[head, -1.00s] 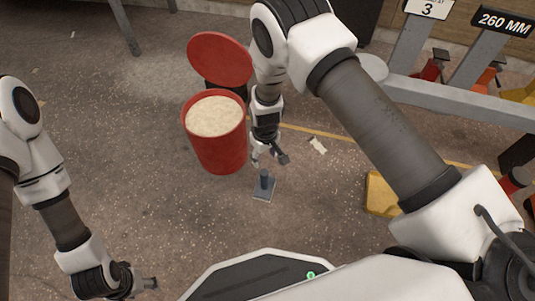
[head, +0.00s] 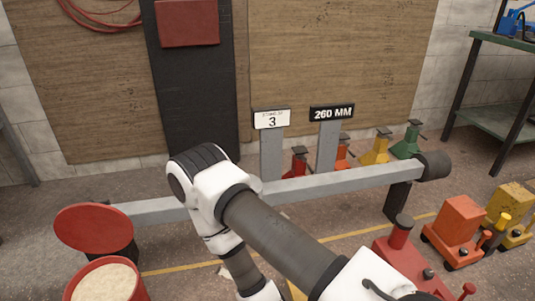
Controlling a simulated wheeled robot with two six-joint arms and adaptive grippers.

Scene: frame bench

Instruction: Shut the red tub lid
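The red tub (head: 140,287) stands at the lower left of the head view, cut off by the bottom edge. Pale, grainy material fills it near the top. Its round red lid (head: 93,228) is open, tilted up behind the tub's far rim. My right arm crosses the middle of the view, to the right of the tub. Its gripper is below the bottom edge, out of view. My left arm and gripper are not in view.
Red (head: 403,250), orange (head: 455,232) and yellow (head: 510,210) jacks stand on the right floor. A green-topped shelf (head: 500,45) stands far right.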

